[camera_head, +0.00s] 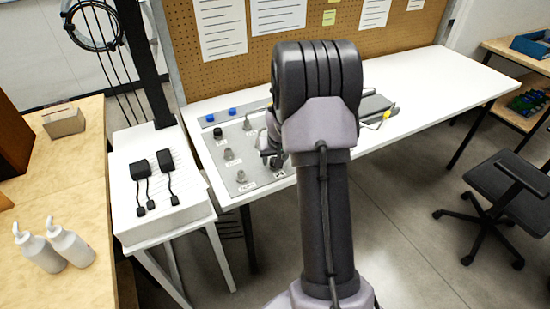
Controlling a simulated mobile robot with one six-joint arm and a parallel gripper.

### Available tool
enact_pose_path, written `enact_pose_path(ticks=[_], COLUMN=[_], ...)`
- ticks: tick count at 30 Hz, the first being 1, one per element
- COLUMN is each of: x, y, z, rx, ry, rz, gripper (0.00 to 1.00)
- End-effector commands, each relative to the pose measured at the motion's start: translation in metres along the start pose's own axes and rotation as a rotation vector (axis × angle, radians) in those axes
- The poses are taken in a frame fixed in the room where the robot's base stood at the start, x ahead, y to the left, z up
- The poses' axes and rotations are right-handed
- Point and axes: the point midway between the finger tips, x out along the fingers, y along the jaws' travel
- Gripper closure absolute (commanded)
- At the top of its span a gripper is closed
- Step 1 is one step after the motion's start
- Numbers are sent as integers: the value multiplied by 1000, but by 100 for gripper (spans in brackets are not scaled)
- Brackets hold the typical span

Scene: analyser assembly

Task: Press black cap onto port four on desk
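A grey panel (212,146) with several ports lies on the left end of the white desk (440,100). A black cap (217,133) sits on a port at the panel's left. Bare metal ports show at the middle left (228,154) and front left (241,177). Small labels lie by the ports, too small to read, so I cannot tell which is port four. My gripper (274,158) is low over the panel's right front part, mostly hidden by my arm. A dark shape is at its tip; I cannot tell whether it is fingers or a held cap.
Two blue caps (232,112) are at the panel's back edge. A dark flat object (375,107) lies right of my arm. A white side table (160,215) holds black cabled devices. White bottles (70,244) stand on the wooden bench. A chair (505,190) is at right.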

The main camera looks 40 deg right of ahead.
Motion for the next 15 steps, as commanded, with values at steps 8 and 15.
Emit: enact_pose_path(ticks=[8, 15], x=[0, -34], y=[0, 0], z=[0, -3], rx=[0, 0], ry=[1, 3], rz=[0, 0], gripper=[42, 42])
